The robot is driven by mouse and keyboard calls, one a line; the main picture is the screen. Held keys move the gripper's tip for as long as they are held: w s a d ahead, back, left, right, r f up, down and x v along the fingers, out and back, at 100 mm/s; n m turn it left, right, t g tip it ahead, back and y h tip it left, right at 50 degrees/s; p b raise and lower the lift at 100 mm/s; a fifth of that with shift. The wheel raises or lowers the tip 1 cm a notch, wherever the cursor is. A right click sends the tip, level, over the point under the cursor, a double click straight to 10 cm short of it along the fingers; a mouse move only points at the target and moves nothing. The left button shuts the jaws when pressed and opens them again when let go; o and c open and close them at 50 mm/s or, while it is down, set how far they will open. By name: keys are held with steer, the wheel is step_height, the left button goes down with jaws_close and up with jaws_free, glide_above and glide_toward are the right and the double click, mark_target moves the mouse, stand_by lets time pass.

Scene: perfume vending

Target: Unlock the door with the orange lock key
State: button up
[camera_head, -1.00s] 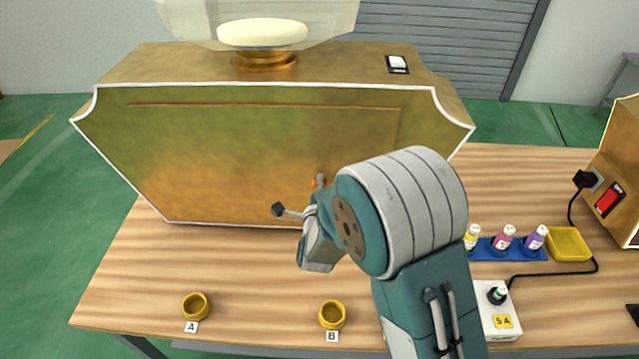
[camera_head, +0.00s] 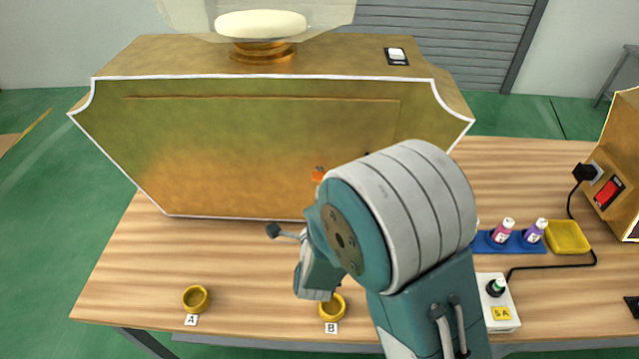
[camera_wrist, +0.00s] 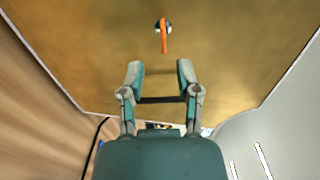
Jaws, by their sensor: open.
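The orange lock key (camera_wrist: 164,40) is in a round metal lock on the brass-coloured door panel (camera_wrist: 100,45), with its long part pointing down in the wrist view. In the head view only a small orange part of the key (camera_head: 318,174) shows above my arm. My gripper (camera_wrist: 160,70) is open and empty. Its two fingertips are apart, below the key in the wrist picture, and the key lies beyond them between their lines. The door (camera_head: 240,150) is the front of the large brass machine and looks closed.
Two yellow ring holders, A (camera_head: 195,298) and B (camera_head: 332,307), stand near the table's front edge. Bottles in a blue rack (camera_head: 480,243), a yellow tray (camera_head: 568,238) and a white switch box (camera_head: 498,305) stand right of my arm. The table's left part is clear.

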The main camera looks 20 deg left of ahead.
steer(key=v, duration=0.4)
steer(key=shift+s+d, duration=0.15)
steer(key=shift+s, duration=0.25)
